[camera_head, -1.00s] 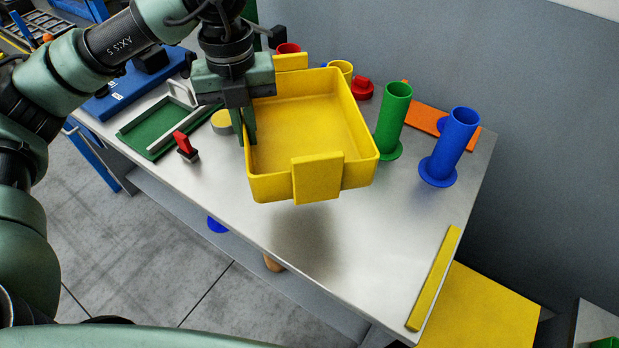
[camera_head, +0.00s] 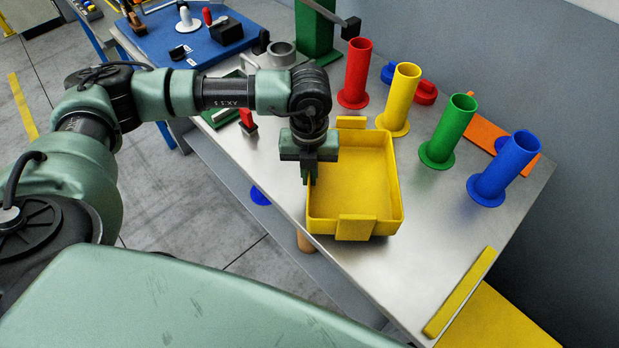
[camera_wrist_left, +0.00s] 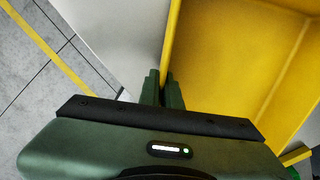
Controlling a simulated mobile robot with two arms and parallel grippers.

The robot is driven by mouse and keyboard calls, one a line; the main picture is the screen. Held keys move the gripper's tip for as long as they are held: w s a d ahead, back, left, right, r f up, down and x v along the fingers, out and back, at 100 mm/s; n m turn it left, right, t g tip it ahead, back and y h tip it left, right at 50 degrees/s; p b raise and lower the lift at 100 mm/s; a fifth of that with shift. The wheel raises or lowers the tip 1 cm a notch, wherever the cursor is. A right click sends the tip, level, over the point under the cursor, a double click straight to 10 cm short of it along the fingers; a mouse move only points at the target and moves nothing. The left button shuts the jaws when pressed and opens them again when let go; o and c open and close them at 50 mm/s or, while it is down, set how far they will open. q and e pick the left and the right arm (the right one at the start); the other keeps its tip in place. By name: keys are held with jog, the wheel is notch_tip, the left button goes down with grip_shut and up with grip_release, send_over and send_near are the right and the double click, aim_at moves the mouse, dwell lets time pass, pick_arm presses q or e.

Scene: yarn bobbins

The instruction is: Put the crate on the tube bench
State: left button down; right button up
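The yellow crate (camera_head: 354,228) is upright over the front part of the metal tube bench (camera_head: 440,235), close to its front edge. No gap shows under the crate, but I cannot tell for sure whether it touches the bench. My left gripper (camera_head: 309,176) points down at the crate's left wall, with one finger on each side of it. In the left wrist view the fingers (camera_wrist_left: 163,92) are closed on the rim of the crate (camera_wrist_left: 240,70). The crate's inside looks empty. My right gripper is not in view.
Red (camera_head: 356,75), yellow (camera_head: 399,100), green (camera_head: 448,133) and blue (camera_head: 504,168) tubes stand in a row behind the crate. An orange plate (camera_head: 487,135) lies at the back right. A yellow bar (camera_head: 460,293) lies at the right edge. Bare metal lies right of the crate.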

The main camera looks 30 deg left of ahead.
pick_arm(q)
notch_tip(320, 180, down, 2)
jog(key=shift+f, duration=0.3)
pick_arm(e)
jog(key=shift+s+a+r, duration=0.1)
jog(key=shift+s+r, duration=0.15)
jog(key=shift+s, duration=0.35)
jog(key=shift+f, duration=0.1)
pick_arm(q)
jog(key=shift+f, duration=0.2)
jog(key=c, duration=1.6)
grip_release()
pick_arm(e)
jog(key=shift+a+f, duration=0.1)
pick_arm(q)
jog(key=shift+r, duration=0.15)
